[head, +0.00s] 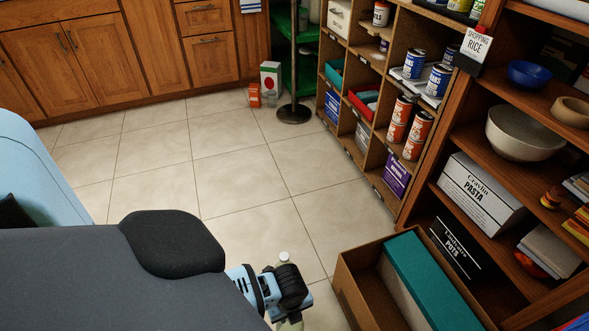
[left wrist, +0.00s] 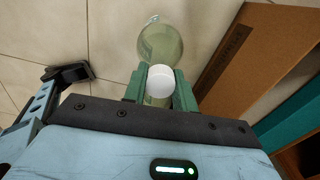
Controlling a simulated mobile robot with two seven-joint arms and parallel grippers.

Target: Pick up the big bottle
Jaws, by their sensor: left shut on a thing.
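The big bottle (left wrist: 158,44) is pale green and see-through with a white cap (left wrist: 160,77). It shows in the left wrist view between the green fingers of my left gripper (left wrist: 161,92), which is shut on its upper part near the cap. In the head view my left gripper (head: 288,308) is low in the middle, and a pale green bit of the bottle (head: 290,325) shows under it at the bottom edge. Most of the bottle is hidden or cut off there, so I cannot tell whether it touches the floor. My right gripper is not in view.
A brown open box (head: 345,287) with a teal item (head: 430,280) stands right of my left gripper. Shelves with cans and boxes line the right side. A small whitish round thing (head: 284,257) is just beyond the gripper. The tiled floor (head: 240,180) ahead is clear.

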